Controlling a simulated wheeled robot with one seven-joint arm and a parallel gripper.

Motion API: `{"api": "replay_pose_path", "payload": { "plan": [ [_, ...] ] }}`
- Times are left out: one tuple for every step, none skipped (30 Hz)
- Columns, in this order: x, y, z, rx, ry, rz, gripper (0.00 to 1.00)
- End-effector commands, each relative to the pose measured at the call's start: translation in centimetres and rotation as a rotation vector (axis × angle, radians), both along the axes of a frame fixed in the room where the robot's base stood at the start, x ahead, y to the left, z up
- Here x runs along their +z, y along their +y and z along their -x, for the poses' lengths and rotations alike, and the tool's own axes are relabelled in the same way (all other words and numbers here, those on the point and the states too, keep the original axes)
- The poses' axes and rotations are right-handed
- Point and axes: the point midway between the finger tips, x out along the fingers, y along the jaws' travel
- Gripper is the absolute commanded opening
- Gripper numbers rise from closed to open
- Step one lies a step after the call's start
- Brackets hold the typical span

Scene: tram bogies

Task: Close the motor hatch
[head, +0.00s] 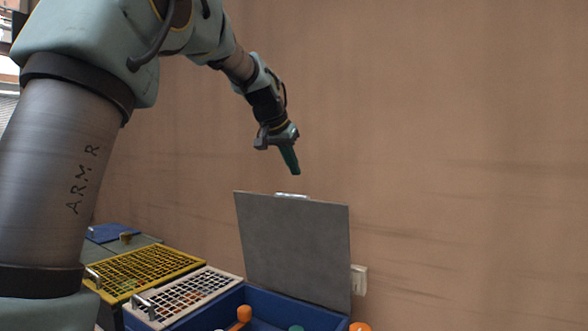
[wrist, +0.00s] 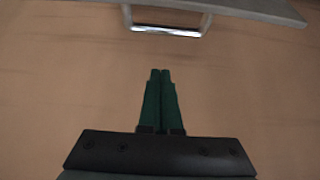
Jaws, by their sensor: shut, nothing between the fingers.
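The motor hatch (head: 293,246) is a flat grey panel that stands open, nearly upright, at the back of a blue box (head: 247,293). A silver bar handle (head: 292,196) sits on its top edge. In the wrist view the handle (wrist: 168,27) and the hatch edge (wrist: 230,8) show at the top. My gripper (head: 294,172) is shut and empty, above the hatch's top edge and apart from it. In the wrist view its green fingers (wrist: 160,72) lie together, pointing toward the handle, with a gap between.
A yellow-framed grid cover (head: 150,267) and a white-framed grid cover (head: 185,295) lie left of the blue box, each with a handle. Orange and green round parts show inside the box. A brown wall (head: 440,140) stands behind. A small pale box (head: 359,279) is right of the hatch.

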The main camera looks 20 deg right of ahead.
Motion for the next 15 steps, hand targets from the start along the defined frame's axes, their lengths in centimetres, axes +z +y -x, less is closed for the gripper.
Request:
{"api": "replay_pose_path", "payload": {
  "plan": [
    [-0.7,-0.5,-0.3,-0.001,0.005,-0.004,0.00],
    [-1.2,-0.8,-0.5,0.000,0.004,-0.003,0.00],
    [-1.9,-1.2,-0.8,0.000,0.006,-0.004,0.00],
    [-2.3,-1.5,-1.0,0.000,0.005,-0.004,0.00],
    [-2.8,-1.8,-1.2,0.000,0.005,-0.005,0.00],
    [-3.4,-2.2,-1.5,0.000,0.005,-0.004,0.00],
    [-3.8,-2.5,-1.7,0.000,0.005,-0.004,0.00],
    [-4.3,-2.7,-1.9,0.000,0.005,-0.004,0.00],
    [-4.9,-3.1,-2.1,-0.001,0.004,-0.004,0.00],
    [-5.3,-3.4,-2.3,-0.001,0.004,-0.004,0.00],
    [-5.7,-3.7,-2.5,0.000,0.005,-0.004,0.00],
    [-6.2,-4.0,-2.7,0.000,0.005,-0.004,0.00],
    [-6.0,-3.6,-2.5,0.002,0.002,-0.001,0.00],
    [-5.9,-3.1,-2.2,0.002,0.001,-0.001,0.00],
    [-5.9,-2.7,-1.9,0.002,0.002,-0.001,0.00]
  ]
}}
